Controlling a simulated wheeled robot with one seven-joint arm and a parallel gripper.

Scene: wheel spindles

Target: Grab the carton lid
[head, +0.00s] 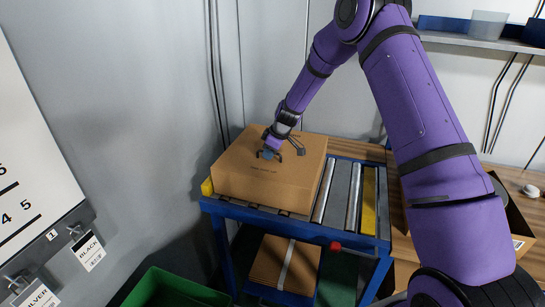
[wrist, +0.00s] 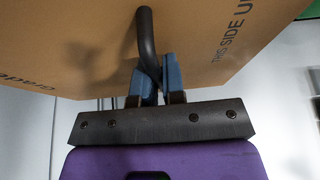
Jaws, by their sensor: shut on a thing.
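A brown cardboard carton sits at the left end of a blue roller stand (head: 272,222). Its carton lid (head: 236,158) is the printed top, and it looks level and seated on the carton. In the wrist view the lid (wrist: 90,40) shows "THIS SIDE UP" and a dark curved handle (wrist: 146,35). My gripper (head: 270,154) is at the middle of the lid, with its blue fingers (wrist: 160,78) shut on the handle. The fingers and wrist hide part of the handle. I cannot tell whether there is a gap under the lid.
Bare rollers (head: 341,195) and a yellow strip (head: 368,196) lie right of the carton. Flat cardboard (head: 270,263) lies on the lower shelf. A green crate (head: 170,290) stands front left. A wooden bench and an open box (head: 520,222) are at right, partly behind my arm. Walls stand close behind.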

